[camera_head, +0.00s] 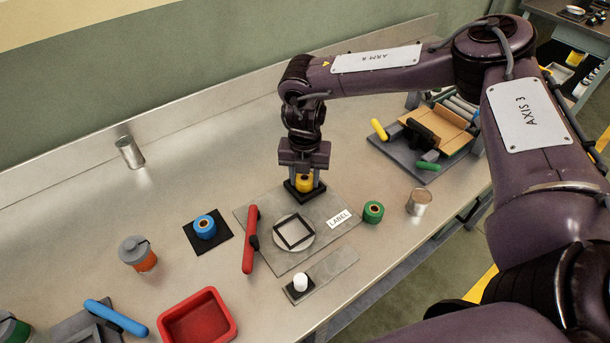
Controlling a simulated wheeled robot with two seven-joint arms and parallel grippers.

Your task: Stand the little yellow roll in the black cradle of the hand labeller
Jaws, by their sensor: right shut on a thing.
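The little yellow roll (304,183) is upright between the fingers of my right gripper (304,177), which is shut on it. The roll is at the black cradle (291,193), at the back of the hand labeller's grey plate (262,219). I cannot tell whether its bottom rests in the cradle or is just above it. The gripper hides the roll's top and part of its sides. The labeller has a red handle (250,240) at its left and a square black frame on a pale disc (294,233). My left gripper is not in view.
A blue roll (204,227) stands on a black pad, left of the labeller. A green roll (373,211) and a metal can (419,202) stand to its right. A red tray (197,321) is at the front. The bench behind and left of the labeller is mostly clear.

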